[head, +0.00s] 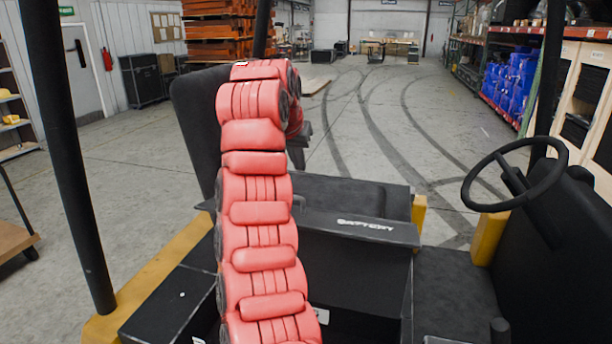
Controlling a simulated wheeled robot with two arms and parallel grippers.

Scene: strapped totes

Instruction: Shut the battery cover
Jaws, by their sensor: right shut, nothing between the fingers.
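The battery cover (375,228) is a black panel with white "BATTERY" lettering on its front edge, in the middle of the head view. It lies roughly level, tilted slightly, over a dark battery box (355,272). I cannot tell whether a gap is left under it. My red right arm rises from the bottom and crosses in front of the cover's left part. My right gripper (301,147) is small and dark, mostly hidden behind the arm, above and behind the cover's left side. It is shut and empty. My left gripper is not in view.
A black seat back (192,125) stands behind my arm at left. A steering wheel (515,173) is at right, and a black post (62,160) at left. Yellow body edges (165,265) border the truck. Open concrete floor lies beyond, with shelving (500,75) at far right.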

